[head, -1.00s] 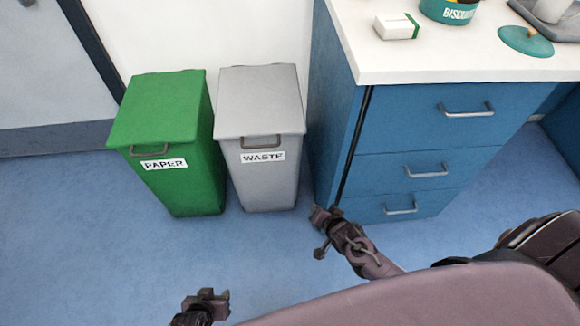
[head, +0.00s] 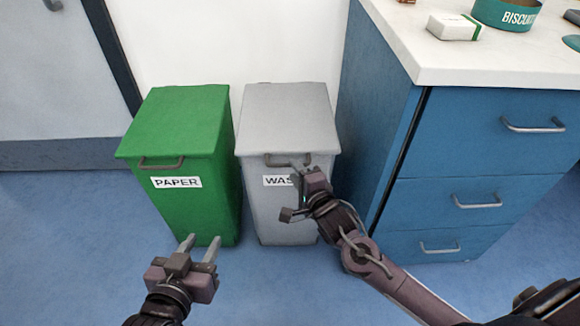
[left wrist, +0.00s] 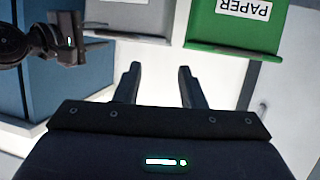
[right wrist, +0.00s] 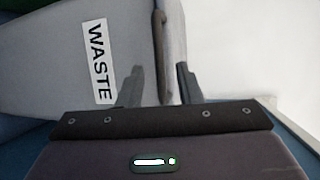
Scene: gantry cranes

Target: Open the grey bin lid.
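The grey bin (head: 268,215) with the WASTE label stands on the floor, its lid (head: 288,112) closed. A grey handle (head: 283,161) sits on the lid's front edge. My right gripper (head: 298,170) is in front of that handle and hides part of the label. In the right wrist view the right gripper (right wrist: 162,80) is open, with the lid's front edge and handle (right wrist: 161,35) lined up between its fingers; contact cannot be told. My left gripper (head: 203,247) is open and empty, low in front of the green bin; its spread fingers show in the left wrist view (left wrist: 157,80).
The green PAPER bin (head: 187,120) stands close on the left, lid closed. A blue drawer cabinet (head: 460,165) with a white top (head: 415,60) stands on the right. The wall is behind the bins. The blue floor (head: 60,250) at left is clear.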

